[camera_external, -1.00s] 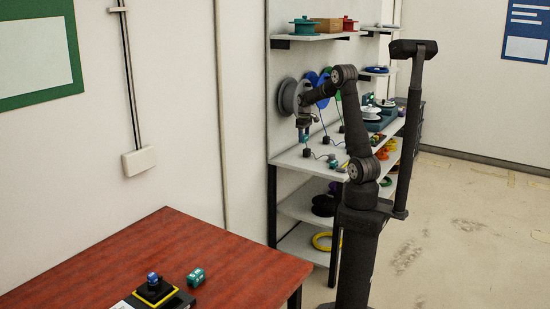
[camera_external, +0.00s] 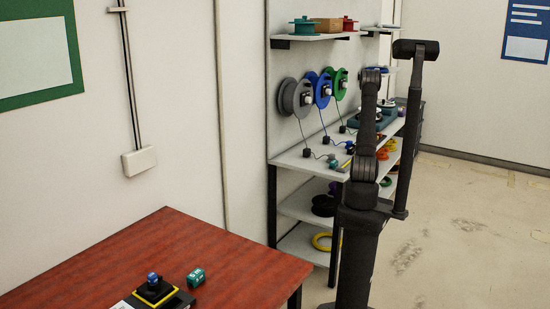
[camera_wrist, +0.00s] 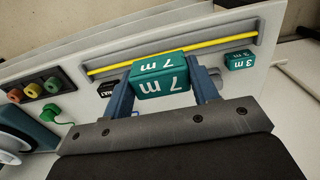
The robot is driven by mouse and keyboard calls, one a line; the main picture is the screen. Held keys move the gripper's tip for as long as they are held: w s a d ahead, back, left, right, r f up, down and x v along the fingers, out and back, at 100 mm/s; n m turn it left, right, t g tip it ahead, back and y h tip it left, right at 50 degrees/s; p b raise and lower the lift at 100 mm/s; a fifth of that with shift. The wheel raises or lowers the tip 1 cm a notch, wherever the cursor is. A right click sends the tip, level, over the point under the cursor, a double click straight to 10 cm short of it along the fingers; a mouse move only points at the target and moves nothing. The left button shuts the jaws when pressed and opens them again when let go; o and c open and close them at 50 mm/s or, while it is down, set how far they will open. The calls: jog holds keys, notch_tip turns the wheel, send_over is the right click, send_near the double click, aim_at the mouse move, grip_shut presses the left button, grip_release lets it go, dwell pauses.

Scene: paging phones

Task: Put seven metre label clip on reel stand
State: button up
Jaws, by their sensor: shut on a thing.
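My gripper (camera_wrist: 164,84) is shut on the seven metre label clip (camera_wrist: 161,72), a green block with white "7 m" on its faces, in the wrist view. The blue fingers press on its two sides. Behind it runs a grey tray or rail with a yellow strip (camera_wrist: 105,69); I cannot tell whether the clip touches it. In the external view my gripper and the clip are hidden behind my arm. A white reel on a teal base, probably the reel stand (camera_wrist: 41,133), shows at the left edge of the wrist view. It also shows on the bench in the external view (camera_external: 388,117).
A green "3 m" clip (camera_wrist: 240,60) sits at the rail's right end. Red, green and olive knobs (camera_wrist: 33,90) and a green plug (camera_wrist: 52,112) are at left. Grey (camera_external: 290,98), blue (camera_external: 322,92) and green reels hang on the wall. A red table (camera_external: 220,265) stands in front.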

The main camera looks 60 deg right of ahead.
notch_tip(320, 180, down, 5)
send_over(346, 158)
jog(key=f, duration=0.7)
jog(key=shift+w+a, duration=0.1)
jog(key=shift+a, duration=0.1)
jog(key=shift+f, duration=1.95)
jog(key=shift+f, duration=0.15)
jog(key=o, duration=1)
jog(key=shift+o, duration=0.2)
notch_tip(346, 158, up, 12)
